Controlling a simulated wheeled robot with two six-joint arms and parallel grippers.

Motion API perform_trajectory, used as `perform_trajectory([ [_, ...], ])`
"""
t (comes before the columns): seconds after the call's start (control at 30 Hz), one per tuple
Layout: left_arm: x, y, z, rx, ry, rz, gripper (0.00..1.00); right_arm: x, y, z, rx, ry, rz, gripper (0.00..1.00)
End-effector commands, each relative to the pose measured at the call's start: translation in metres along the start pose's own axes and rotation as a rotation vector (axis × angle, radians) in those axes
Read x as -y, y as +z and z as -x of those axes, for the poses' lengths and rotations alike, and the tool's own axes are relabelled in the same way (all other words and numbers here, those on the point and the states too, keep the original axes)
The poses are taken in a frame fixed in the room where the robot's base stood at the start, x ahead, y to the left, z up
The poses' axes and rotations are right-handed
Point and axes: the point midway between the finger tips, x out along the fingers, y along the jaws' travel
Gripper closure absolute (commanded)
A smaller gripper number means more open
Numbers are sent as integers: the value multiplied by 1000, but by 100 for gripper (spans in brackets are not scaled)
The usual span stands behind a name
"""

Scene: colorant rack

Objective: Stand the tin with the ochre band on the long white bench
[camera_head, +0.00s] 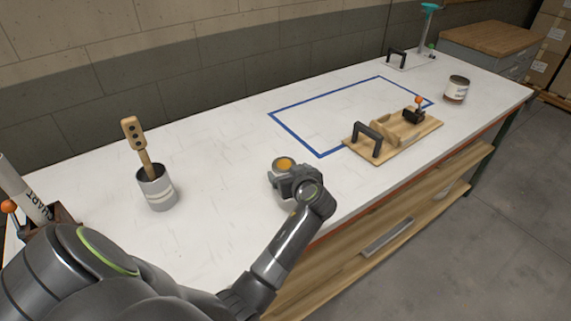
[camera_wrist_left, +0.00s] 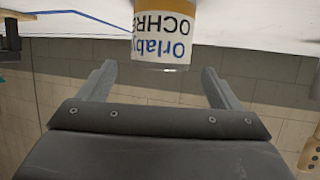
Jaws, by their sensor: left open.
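The ochre tin (camera_head: 284,163) shows its ochre top in the head view, near the middle of the long white bench (camera_head: 225,145). In the left wrist view, which is upside down, the tin (camera_wrist_left: 163,45) has a white label with blue and dark lettering and an ochre band. It looks upright; its foot is cut off there, so contact with the bench cannot be told. My left gripper (camera_head: 284,178) is open in front of the tin and hides its lower part. In the wrist view the spread fingers (camera_wrist_left: 158,72) leave gaps on both sides of the tin.
A grey can (camera_head: 158,193) with a wooden stick stands left. A wooden fixture (camera_head: 395,140) with a black handle lies right, overlapping the blue outline (camera_head: 294,137). Another tin (camera_head: 456,90) stands near the right end. Bench between can and outline is clear.

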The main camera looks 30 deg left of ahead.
Motion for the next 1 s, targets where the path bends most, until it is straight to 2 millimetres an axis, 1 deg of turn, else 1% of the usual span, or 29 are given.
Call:
perform_trajectory([
  [0.03, 0, -3, 15, 6, 1, 3, 14, -1, -1, 10, 0, 0, 0, 64],
  [0.2, 0, -2, 46, 5, -1, 3, 14, -2, -2, 18, -1, 0, 0, 64],
  [0.4, 0, 0, 67, 1, -1, 1, 14, -2, -3, 21, -1, 0, 0, 64],
  [0.57, 0, 0, 72, 1, -1, 0, 14, -2, -3, 21, -1, 0, 0, 64],
  [1.0, 0, 0, 72, 0, -2, 0, 14, -3, -3, 21, -1, 1, 0, 64],
])
